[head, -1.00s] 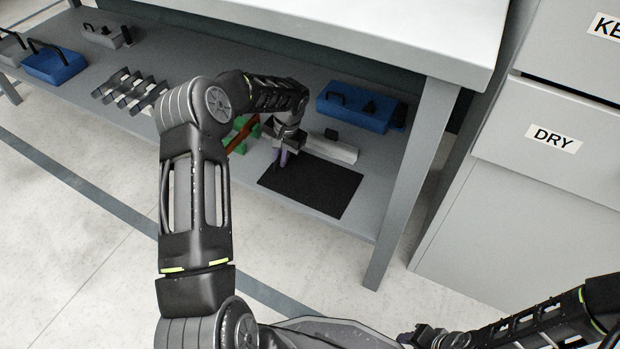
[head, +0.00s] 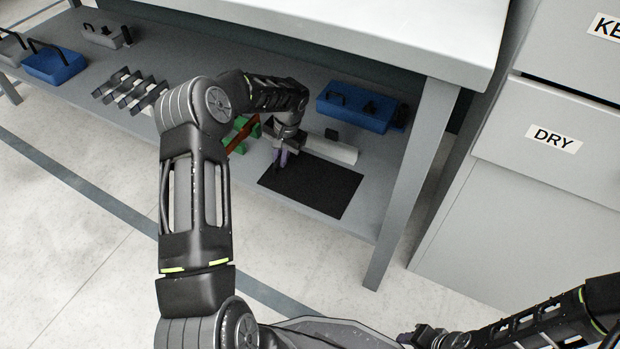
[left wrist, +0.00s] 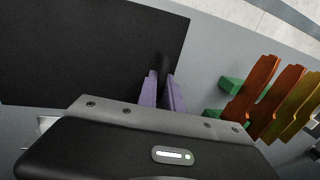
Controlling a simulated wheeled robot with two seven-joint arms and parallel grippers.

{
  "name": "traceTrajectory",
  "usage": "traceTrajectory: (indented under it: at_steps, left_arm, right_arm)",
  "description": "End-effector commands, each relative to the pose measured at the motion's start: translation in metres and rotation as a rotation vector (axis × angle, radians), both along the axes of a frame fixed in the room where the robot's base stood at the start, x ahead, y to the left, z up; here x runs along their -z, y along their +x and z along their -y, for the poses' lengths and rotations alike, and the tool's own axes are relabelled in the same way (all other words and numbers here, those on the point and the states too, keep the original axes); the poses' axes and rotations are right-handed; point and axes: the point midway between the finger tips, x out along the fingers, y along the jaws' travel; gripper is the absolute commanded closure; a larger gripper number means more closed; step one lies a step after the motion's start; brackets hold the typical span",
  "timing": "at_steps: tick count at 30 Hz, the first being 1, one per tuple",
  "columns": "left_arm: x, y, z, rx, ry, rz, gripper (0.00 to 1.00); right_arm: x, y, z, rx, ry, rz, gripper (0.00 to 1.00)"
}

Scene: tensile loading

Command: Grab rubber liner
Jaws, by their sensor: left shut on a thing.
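The rubber liner (head: 318,189) looks like a flat black sheet on the grey lower shelf, and it fills the upper left of the left wrist view (left wrist: 75,45). My left gripper (head: 280,160) reaches down at the liner's back left part. In the left wrist view, its purple fingers (left wrist: 162,88) are shut on a narrow raised black piece (left wrist: 162,68) of the liner. The liner's body still lies flat. My right gripper (head: 425,336) shows only partly at the bottom of the head view, away from the shelf, and its jaws are unclear.
Green and red-orange pieces (left wrist: 262,88) stand close beside the left gripper. A pale bar (head: 328,149) lies behind the liner, and a blue case (head: 355,108) sits farther back. A table leg (head: 412,185) stands right of the liner. The tabletop (head: 400,35) overhangs the shelf.

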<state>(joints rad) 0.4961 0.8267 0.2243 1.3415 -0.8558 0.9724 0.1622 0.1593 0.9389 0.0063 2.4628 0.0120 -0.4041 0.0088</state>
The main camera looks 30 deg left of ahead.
Motion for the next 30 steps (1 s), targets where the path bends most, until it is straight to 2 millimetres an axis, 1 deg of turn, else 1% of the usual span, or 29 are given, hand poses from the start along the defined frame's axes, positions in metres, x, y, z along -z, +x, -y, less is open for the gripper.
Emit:
traceTrajectory:
  at_steps: [6, 10, 14, 18, 22, 24, 27, 30]
  left_arm:
    - [-0.001, 0.000, 0.000, 0.000, 0.000, 0.001, 1.00]
    - [-0.011, 0.001, 0.000, 0.001, 0.001, 0.002, 1.00]
    - [-0.031, 0.001, 0.000, -0.001, 0.001, 0.002, 1.00]
    - [-0.060, 0.001, 0.000, 0.001, 0.001, 0.004, 1.00]
    - [-0.083, 0.001, 0.000, -0.001, 0.001, 0.002, 1.00]
    - [-0.092, 0.001, 0.000, 0.000, 0.001, 0.002, 1.00]
    - [-0.099, 0.000, 0.000, 0.000, 0.001, 0.001, 1.00]
    - [-0.101, 0.000, 0.000, 0.000, 0.000, 0.000, 1.00]
  right_arm:
    - [-0.001, 0.000, 0.000, 0.000, 0.000, 0.000, 0.64]
    - [-0.005, -0.001, 0.000, -0.001, 0.000, -0.002, 0.64]
    - [-0.015, -0.002, 0.000, -0.003, 0.001, -0.004, 0.64]
    - [-0.028, -0.004, 0.000, -0.005, 0.002, -0.010, 0.64]
    - [-0.038, -0.005, 0.001, -0.007, 0.003, -0.014, 0.64]
    - [-0.041, -0.006, 0.001, -0.008, 0.003, -0.016, 0.64]
    - [-0.043, -0.007, 0.001, -0.009, 0.003, -0.018, 0.64]
    - [-0.043, -0.007, 0.001, -0.009, 0.003, -0.019, 0.64]
